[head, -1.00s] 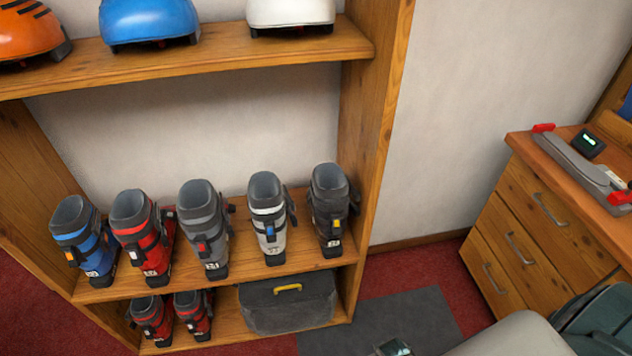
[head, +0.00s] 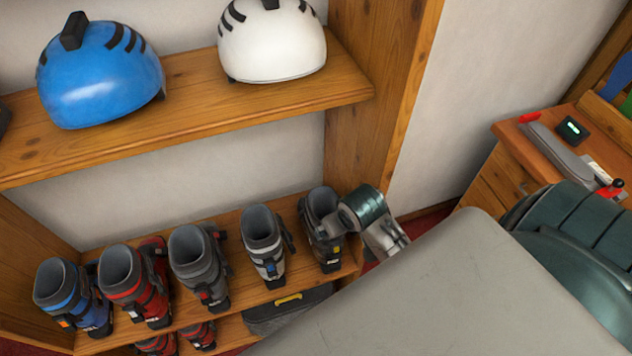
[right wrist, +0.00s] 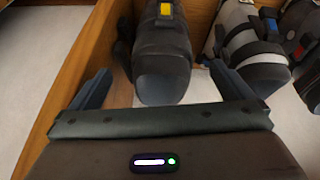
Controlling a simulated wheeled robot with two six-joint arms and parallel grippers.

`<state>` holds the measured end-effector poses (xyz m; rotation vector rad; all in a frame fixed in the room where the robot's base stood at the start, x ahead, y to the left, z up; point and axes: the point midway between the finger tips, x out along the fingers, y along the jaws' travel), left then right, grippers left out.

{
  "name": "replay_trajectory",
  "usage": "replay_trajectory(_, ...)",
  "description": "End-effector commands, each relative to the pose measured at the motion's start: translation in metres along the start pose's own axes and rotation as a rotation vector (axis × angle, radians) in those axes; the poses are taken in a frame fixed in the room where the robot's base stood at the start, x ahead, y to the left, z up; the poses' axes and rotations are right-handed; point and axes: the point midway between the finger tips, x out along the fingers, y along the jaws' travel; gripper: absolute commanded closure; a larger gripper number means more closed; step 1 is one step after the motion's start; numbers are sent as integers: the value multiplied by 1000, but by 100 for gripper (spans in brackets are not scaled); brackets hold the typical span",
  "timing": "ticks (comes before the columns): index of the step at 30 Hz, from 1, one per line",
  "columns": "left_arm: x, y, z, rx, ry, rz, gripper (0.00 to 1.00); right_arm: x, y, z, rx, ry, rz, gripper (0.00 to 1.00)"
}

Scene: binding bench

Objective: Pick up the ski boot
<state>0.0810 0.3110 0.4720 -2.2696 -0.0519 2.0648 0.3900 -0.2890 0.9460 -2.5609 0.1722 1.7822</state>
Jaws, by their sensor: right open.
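The ski boots stand upright in a row on the shelf. The rightmost is a dark grey-brown boot (head: 322,225) with a yellow buckle, beside the shelf's right side panel. It also shows in the right wrist view (right wrist: 163,65), with its dark cuff toward the camera. My right gripper (right wrist: 159,70) is open, with one finger on each side of this boot's cuff. No clear contact shows. In the head view my right wrist is close to the boot's right side, and the fingers are hard to make out. My left gripper is not in view.
A white boot (head: 265,243) stands just left of the dark one; grey, red and blue boots follow. The wooden side panel (head: 385,100) is close on the right. Helmets sit on the shelf above (head: 190,105). A black case (head: 285,310) is below.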

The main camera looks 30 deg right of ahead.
Motion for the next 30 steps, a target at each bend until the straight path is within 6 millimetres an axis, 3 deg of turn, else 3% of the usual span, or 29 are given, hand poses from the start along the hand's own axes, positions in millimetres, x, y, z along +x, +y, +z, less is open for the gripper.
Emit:
replay_trajectory(5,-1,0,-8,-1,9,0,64,-1,2,-22,32,10,2,0)
replay_trajectory(19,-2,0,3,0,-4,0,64,10,9,-87,134,29,4,0)
replay_trajectory(23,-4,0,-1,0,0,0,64,18,10,-92,145,26,4,0)
replay_trajectory(30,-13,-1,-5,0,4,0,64,54,10,-93,146,25,4,0)
